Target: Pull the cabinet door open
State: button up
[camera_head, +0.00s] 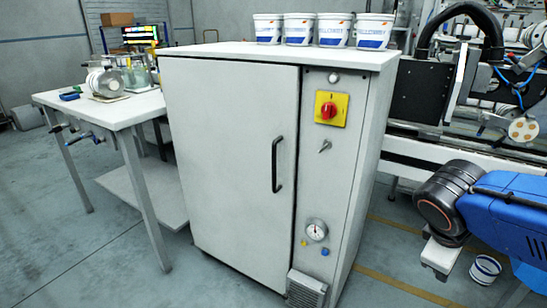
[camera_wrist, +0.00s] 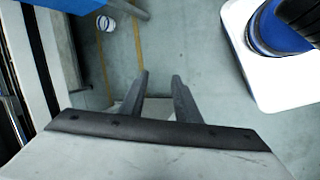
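The grey-white cabinet (camera_head: 346,190) stands in the middle of the head view. Its flat door (camera_head: 225,130) looks shut, flush with the front. A black vertical bar handle (camera_head: 277,165) is on the door's right side. My gripper (camera_wrist: 160,75) shows in the wrist view with its two dark fingers apart and only floor between them. In the head view my blue arm is at the right edge, well away from the handle, and the fingers cannot be made out there. The handle is not seen in the wrist view.
Several white tubs (camera_head: 300,30) stand on the cabinet top. Right of the door are a red-and-yellow switch (camera_head: 327,109), a key and a gauge (camera_head: 316,230). A worktable (camera_head: 110,108) stands left, a machine (camera_head: 430,90) right. A bucket (camera_head: 485,268) is on the floor. Floor before the table is clear.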

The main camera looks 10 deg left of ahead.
jog(key=w+a+r+n+t+h, duration=0.2)
jog(key=w+a+n+h, duration=0.1)
jog(key=w+a+n, duration=0.35)
jog(key=n+t+y, duration=0.5)
jog(key=n+t, duration=0.7)
jog(key=n, duration=0.6)
send_near(273, 157)
jog(key=shift+m, duration=0.25)
jog(key=w, duration=0.3)
jog(key=w+d, duration=0.1)
jog(key=w, duration=0.6)
jog(key=shift+w+d+f, duration=0.15)
jog(key=shift+w+d, duration=0.15)
grip_shut()
